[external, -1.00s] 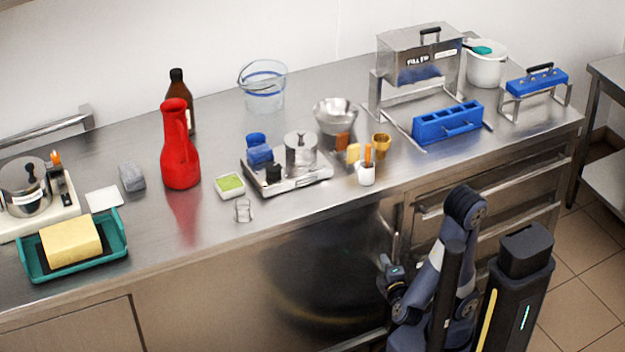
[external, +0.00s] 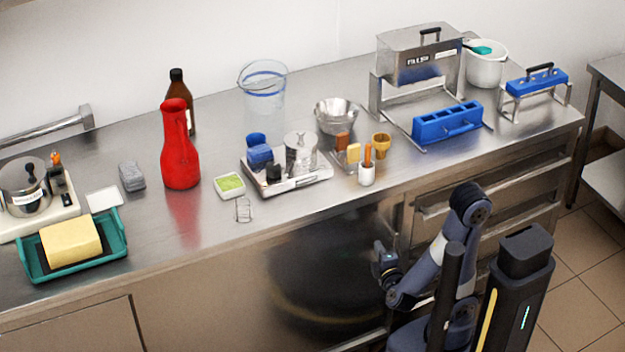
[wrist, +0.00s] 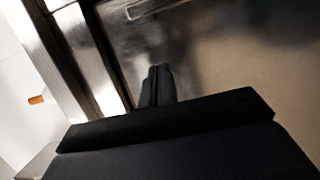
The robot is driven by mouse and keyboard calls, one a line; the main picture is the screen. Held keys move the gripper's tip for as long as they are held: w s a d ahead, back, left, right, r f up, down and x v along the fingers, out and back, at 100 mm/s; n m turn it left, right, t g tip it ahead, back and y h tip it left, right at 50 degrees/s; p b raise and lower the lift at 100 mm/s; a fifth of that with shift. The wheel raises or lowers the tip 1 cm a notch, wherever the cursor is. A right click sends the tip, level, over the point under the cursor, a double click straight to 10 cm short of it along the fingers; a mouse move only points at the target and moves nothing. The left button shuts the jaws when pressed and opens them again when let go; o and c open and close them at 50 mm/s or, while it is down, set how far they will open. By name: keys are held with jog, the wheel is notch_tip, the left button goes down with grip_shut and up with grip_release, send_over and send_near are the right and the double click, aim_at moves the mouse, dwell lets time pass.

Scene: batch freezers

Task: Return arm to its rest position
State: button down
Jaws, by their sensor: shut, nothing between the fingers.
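My gripper (external: 380,260) hangs low in front of the steel counter's front panel, below the worktop edge, with the arm folded above my base. In the wrist view its two dark fingers (wrist: 157,85) are together, with nothing between them. The blurred steel front and a handle lie beyond them. In the external view the fingertips are small and partly merge with the dark reflection on the panel.
Drawers (external: 485,205) stand right of my gripper. Floor (external: 590,270) shows at the right.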

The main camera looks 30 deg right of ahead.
aim_at(380, 224)
jog(key=shift+b+x, duration=0.3)
jog(key=shift+x, duration=1.6)
jog(key=shift+w+d, duration=0.25)
jog(key=shift+d, duration=0.05)
jog(key=shift+d+p, duration=0.5)
jog(key=shift+d, duration=1.05)
jog(key=c, duration=2.1)
grip_release()
